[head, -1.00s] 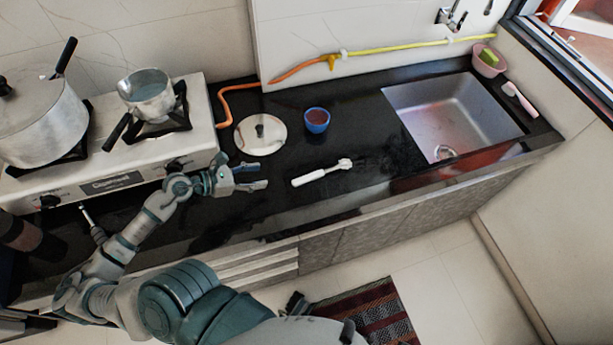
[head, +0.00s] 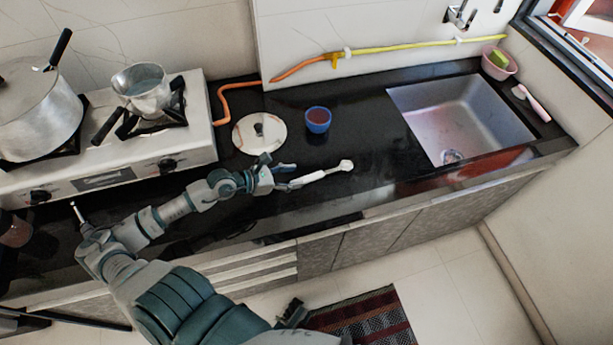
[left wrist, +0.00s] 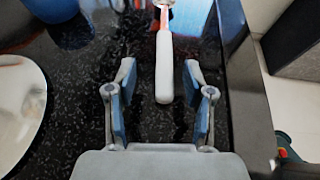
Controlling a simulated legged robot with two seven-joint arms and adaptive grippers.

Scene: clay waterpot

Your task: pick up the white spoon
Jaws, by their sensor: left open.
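The white spoon (head: 325,173) lies on the black counter, its handle toward my left gripper and its head pointing right. My left gripper (head: 284,178) is open at the handle end. In the left wrist view the spoon's white handle (left wrist: 164,70) reaches into the gap between the open fingers (left wrist: 160,82), with space visible on both sides. The spoon's far end is cut off at the top of that view. Whether the fingers are level with the handle or above it is hard to tell.
A round lid (head: 258,134) and a blue cup (head: 318,119) stand behind the spoon. The stove (head: 150,155) with pots is at left, the sink (head: 460,118) at right. The counter between spoon and sink is clear.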

